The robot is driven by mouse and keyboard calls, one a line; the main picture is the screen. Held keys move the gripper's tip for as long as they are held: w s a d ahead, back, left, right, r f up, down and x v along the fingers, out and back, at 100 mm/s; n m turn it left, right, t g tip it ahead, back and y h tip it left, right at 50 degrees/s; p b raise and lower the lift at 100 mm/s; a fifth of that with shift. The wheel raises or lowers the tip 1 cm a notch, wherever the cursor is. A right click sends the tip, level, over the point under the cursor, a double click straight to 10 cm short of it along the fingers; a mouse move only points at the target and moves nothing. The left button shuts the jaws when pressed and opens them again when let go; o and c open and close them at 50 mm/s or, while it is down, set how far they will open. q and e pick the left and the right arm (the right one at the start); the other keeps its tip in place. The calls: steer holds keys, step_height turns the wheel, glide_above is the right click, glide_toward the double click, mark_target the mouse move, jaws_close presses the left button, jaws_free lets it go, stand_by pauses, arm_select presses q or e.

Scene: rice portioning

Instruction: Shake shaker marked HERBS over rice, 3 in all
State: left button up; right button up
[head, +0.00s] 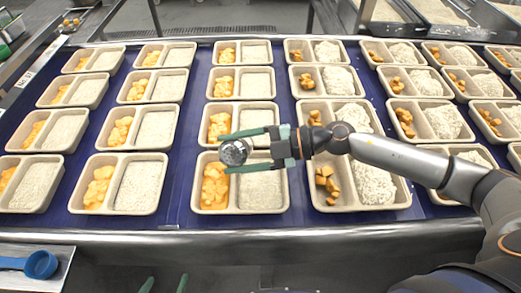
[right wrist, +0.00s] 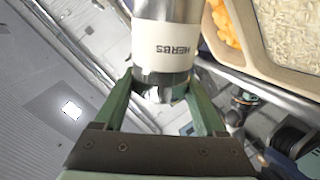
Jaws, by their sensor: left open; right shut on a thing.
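My right gripper (head: 251,150) is shut on the HERBS shaker (head: 234,152), a silvery cylinder. In the right wrist view the shaker (right wrist: 166,40) has a white band reading HERBS, upside down in that picture, between the green fingers (right wrist: 160,95). The head view shows it nearly end-on, above the front middle tray (head: 240,212). It covers the tray's back edge near the divider, between orange chunks and rice (head: 258,190). I cannot tell exactly how far it is tilted. My left gripper (head: 165,284) is open and empty at the bottom edge, in front of the table.
Several beige two-compartment trays stand in rows on the blue surface (head: 182,190). Those on the right hold brown chunks and heaped rice. A metal rail (head: 300,238) runs along the front. A blue scoop (head: 40,264) lies on a side shelf at lower left.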

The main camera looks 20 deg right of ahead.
mark_target(250, 152)
steer(key=d+n+b, duration=0.2)
steer(key=n+b, duration=0.1)
steer(key=n, duration=0.1)
steer(key=d+f+n+t+b, duration=0.1)
steer(key=n+b, duration=0.2)
steer(key=n, duration=0.1)
steer(key=d+f+n+h+b, duration=0.1)
steer(key=d+n+b, duration=0.1)
steer(key=n+b, duration=0.2)
steer(key=shift+d+n+t, duration=0.3)
steer(key=shift+n, duration=0.2)
steer(key=shift+r+n+b, duration=0.1)
steer(key=shift+n+b, duration=0.2)
steer(key=shift+r, duration=0.1)
